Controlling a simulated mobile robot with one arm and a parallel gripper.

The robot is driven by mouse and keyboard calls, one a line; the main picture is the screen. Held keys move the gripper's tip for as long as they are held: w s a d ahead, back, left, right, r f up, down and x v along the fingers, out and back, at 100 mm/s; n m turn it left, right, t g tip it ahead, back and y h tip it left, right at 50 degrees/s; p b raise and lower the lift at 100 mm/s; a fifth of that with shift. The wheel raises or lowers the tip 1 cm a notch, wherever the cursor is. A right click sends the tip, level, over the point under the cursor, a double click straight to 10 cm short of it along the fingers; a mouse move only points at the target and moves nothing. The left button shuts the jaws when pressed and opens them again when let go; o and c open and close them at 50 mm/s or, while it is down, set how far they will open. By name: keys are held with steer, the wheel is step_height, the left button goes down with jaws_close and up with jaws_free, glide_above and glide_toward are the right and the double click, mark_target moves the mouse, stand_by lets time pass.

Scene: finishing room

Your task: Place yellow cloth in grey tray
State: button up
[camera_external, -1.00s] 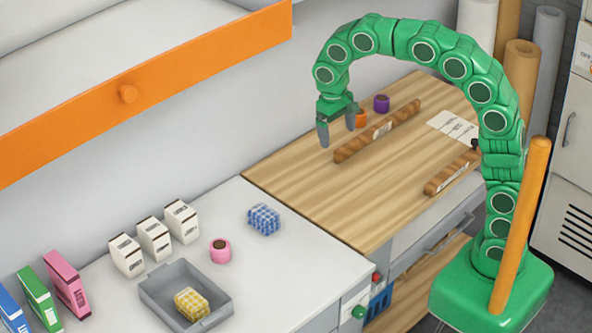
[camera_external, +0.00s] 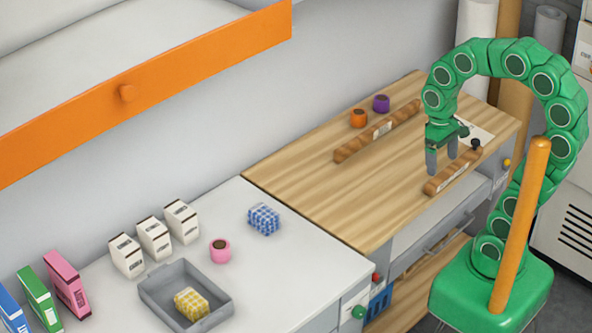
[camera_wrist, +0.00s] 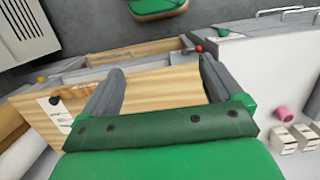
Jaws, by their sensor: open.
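The yellow checked cloth (camera_external: 191,304) lies folded inside the grey tray (camera_external: 222,297), towards its front right corner, on the white counter at lower left. My gripper (camera_external: 441,168) is open and empty, pointing down over the right part of the wooden worktop, far from the tray and next to a brown baguette-like roll. In the wrist view its two fingers (camera_wrist: 160,85) are apart with nothing between them.
A blue checked cloth (camera_external: 263,219), a pink roll (camera_external: 220,251) and white boxes (camera_external: 154,239) stand near the tray. Two long brown rolls (camera_external: 378,132), an orange spool (camera_external: 359,118) and a purple spool (camera_external: 381,103) are on the wooden worktop (camera_external: 320,190). An orange-fronted shelf (camera_external: 180,78) overhangs at upper left.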

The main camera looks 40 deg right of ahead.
steer(key=s+d+f, duration=0.1)
steer(key=s+f, duration=0.1)
steer(key=s, duration=0.4)
steer(key=shift+s+d+f, duration=0.15)
steer(key=shift+s+d, duration=0.15)
steer(key=shift+d, duration=0.1)
